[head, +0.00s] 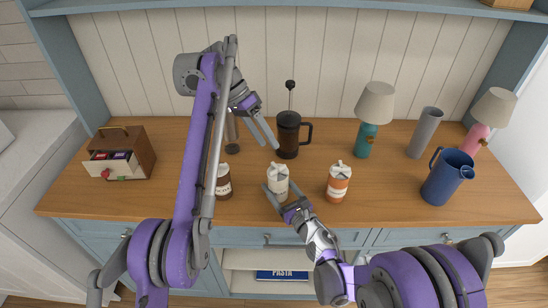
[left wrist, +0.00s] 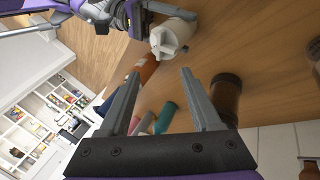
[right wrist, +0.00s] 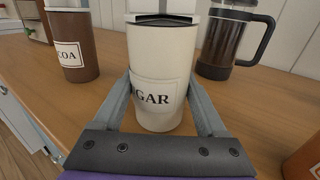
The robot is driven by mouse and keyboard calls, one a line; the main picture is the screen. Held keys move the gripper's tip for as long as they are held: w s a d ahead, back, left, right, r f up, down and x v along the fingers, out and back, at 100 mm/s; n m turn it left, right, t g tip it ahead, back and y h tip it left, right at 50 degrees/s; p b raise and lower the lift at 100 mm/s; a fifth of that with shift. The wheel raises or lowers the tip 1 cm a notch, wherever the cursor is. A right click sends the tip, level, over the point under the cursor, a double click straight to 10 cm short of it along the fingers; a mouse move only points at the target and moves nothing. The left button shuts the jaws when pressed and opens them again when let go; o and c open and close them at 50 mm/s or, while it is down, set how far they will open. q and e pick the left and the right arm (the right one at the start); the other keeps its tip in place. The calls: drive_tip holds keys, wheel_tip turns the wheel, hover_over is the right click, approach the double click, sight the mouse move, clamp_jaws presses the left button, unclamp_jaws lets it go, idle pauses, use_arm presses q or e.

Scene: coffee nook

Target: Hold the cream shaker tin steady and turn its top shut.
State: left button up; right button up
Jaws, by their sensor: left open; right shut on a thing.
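The cream shaker tin (head: 278,181) stands upright near the counter's front, between a brown tin and an orange tin. In the right wrist view the cream tin (right wrist: 160,75) carries a partly visible label ending in "GAR". My right gripper (head: 281,192) is shut on its body from the front, one finger on each side. The tin's ridged, cross-shaped top (left wrist: 173,38) shows in the left wrist view, outside my left jaws. My left gripper (head: 255,148) is open and empty, above and behind the tin to the left, apart from it. I cannot tell how far the top is turned.
The brown tin (head: 223,186) and orange tin (head: 339,187) flank the cream one. A French press (head: 288,138) stands behind it. A teal lamp (head: 366,138), grey vase (head: 424,135) and blue pitcher (head: 446,180) stand right. A wooden drawer box (head: 132,150) is far left.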

sight(278, 168)
use_arm(q)
drive_tip(key=o, duration=0.4)
drive_tip(key=n, duration=0.2)
drive_tip(key=s+d+r+n+y, duration=0.1)
drive_tip(key=shift+s+d+n, duration=0.1)
drive_tip(key=shift+d+n, duration=0.05)
drive_tip(key=shift+n, duration=0.25)
drive_tip(key=f+n+y, duration=0.1)
drive_tip(key=f+n, duration=0.1)
drive_tip(key=n, duration=0.2)
drive_tip(key=s+d+f+n+t+y, duration=0.1)
drive_tip(key=f+n, duration=0.2)
drive_tip(key=n, duration=0.1)
drive_tip(key=d+f+n+t+y, duration=0.1)
drive_tip(key=f+n+y, duration=0.1)
drive_tip(key=n, duration=0.2)
drive_tip(key=shift+s+d+f, duration=0.1)
drive_tip(key=shift+s+f, duration=0.25)
drive_tip(key=shift+s, duration=0.05)
drive_tip(key=c, duration=1.4)
